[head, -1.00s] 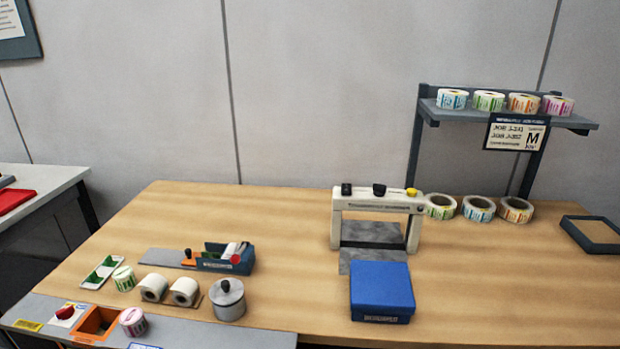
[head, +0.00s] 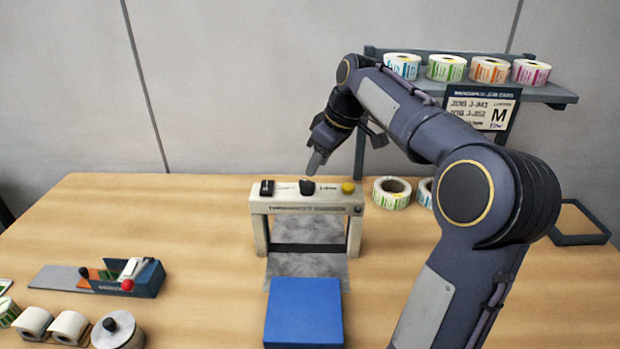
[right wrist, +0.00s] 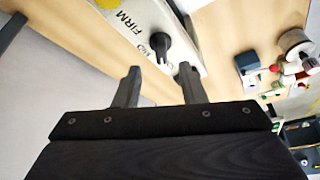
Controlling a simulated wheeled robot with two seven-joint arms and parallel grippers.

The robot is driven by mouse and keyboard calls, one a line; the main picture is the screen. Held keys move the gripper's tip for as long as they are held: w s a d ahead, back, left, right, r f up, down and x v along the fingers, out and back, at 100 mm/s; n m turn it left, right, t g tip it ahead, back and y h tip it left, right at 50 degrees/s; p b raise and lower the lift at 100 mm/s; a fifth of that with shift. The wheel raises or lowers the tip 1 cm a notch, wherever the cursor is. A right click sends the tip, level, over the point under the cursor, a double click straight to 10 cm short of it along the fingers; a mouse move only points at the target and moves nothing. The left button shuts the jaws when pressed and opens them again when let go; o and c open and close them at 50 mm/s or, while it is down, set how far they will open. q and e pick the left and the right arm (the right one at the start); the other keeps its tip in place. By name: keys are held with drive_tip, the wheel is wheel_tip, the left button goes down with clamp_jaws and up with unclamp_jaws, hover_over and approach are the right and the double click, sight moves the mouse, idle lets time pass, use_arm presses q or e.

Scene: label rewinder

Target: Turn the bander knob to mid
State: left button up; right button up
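The bander (head: 257,225) is a cream arch-shaped machine on the wooden table. Its black knob (head: 307,187) sits at the middle of its top, between a black switch (head: 267,188) and a yellow button (head: 348,188). My right gripper (head: 315,165) points down just above the knob. In the right wrist view its two fingers (right wrist: 160,70) are apart and empty, with the knob (right wrist: 159,43) just beyond the gap between the tips. Lettering reading "FIRM" shows beside the knob there. My left gripper is in neither view.
A blue box (head: 303,312) stands in front of the bander. A shelf (head: 545,91) with label rolls (head: 446,67) rises behind my right arm. Another roll (head: 391,192) lies right of the bander. A blue dispenser (head: 145,281) is at left; bare table lies between.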

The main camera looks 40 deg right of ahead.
sight(310, 182)
drive_tip(key=x, duration=0.5)
drive_tip(key=shift+f, duration=0.35)
clamp_jaws()
